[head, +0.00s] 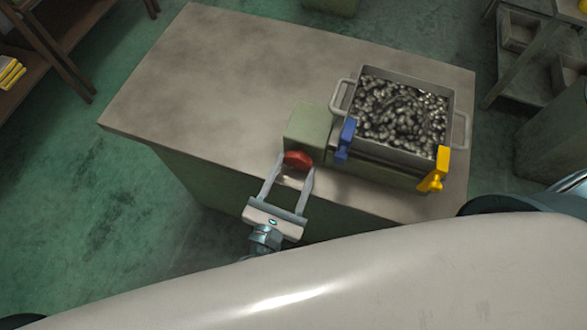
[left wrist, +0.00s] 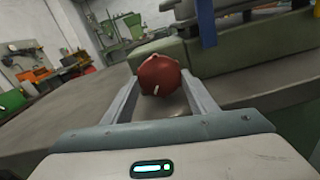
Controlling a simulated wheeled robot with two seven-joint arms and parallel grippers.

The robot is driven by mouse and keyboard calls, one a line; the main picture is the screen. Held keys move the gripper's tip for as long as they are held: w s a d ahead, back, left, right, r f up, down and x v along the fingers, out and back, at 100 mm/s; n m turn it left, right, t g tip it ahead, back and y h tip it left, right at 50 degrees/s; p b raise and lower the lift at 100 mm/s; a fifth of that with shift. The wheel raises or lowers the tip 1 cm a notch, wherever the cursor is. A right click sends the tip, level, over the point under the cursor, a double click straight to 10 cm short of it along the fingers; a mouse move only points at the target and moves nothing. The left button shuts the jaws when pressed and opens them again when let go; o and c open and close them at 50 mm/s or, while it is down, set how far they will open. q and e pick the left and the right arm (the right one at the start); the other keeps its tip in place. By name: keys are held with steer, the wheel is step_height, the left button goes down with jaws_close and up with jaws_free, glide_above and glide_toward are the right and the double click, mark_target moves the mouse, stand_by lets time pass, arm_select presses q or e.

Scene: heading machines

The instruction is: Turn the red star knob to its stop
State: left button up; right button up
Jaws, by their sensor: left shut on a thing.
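The red star knob (head: 297,160) sits on the front of a green block (head: 308,130) at the front edge of the bench. It also shows in the left wrist view (left wrist: 159,76), with a pale mark low on its face. My left gripper (head: 289,162) reaches it from the front, with one finger on each side; in the left wrist view its fingers (left wrist: 160,84) flank the knob. It is shut on the knob. The fingertips are partly hidden beside the knob. My right gripper is not in view.
A metal tray of shiny small parts (head: 452,100) stands right of the block. A blue clamp (head: 346,138) and a yellow clamp (head: 436,172) are at its front corners. The bench top (head: 220,75) is clear at left and back.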

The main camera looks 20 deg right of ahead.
arm_select(q)
steer(key=o, duration=0.8)
steer(key=shift+s+a+f, duration=0.15)
steer(key=shift+s+a, duration=0.25)
steer(key=shift+s, duration=0.2)
arm_select(e)
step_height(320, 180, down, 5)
steer(key=b, duration=0.5)
arm_select(q)
steer(key=b+v, duration=0.1)
steer(key=v, duration=1.5)
steer(key=shift+b, duration=0.3)
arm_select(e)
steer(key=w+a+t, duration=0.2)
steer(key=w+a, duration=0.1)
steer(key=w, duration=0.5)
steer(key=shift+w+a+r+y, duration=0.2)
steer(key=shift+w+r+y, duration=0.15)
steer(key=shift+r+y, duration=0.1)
